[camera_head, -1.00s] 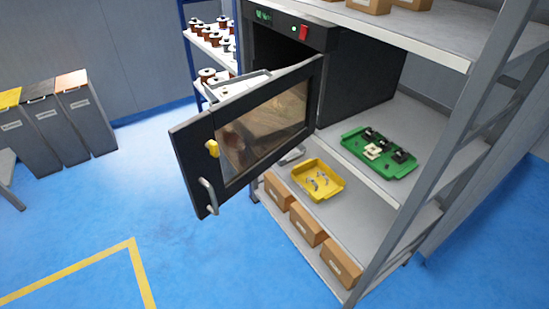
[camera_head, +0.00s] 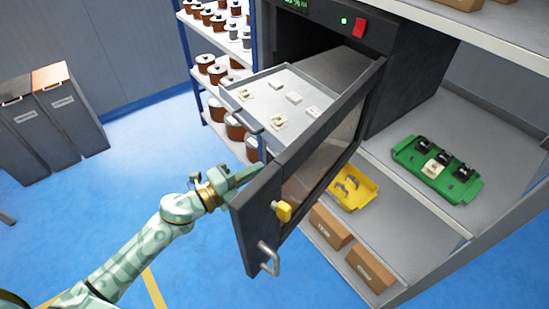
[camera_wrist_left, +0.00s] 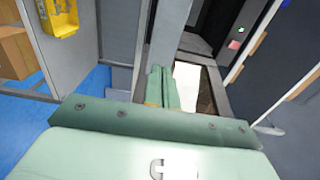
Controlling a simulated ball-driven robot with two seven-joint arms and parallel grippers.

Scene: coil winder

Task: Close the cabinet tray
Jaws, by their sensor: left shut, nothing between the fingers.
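The cabinet tray (camera_head: 262,93) is a grey metal tray sticking out of the black cabinet (camera_head: 395,60) in the head view. Several small white parts lie on it, and a bar handle (camera_head: 249,120) is on its front. The cabinet's windowed door (camera_head: 262,205) stands open beside the tray and hides part of it. My left gripper (camera_head: 250,174) is at the door's free edge, below and in front of the tray handle. Whether it touches the door I cannot tell. Its green fingers (camera_wrist_left: 163,88) are together and empty in the left wrist view. My right gripper is not in view.
A yellow latch (camera_head: 283,211) and a metal handle (camera_head: 269,259) stick out from the door. A green tray (camera_head: 405,156) and a yellow tray (camera_head: 368,190) sit on the shelf at right. A rack of spools (camera_head: 212,68) stands behind.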

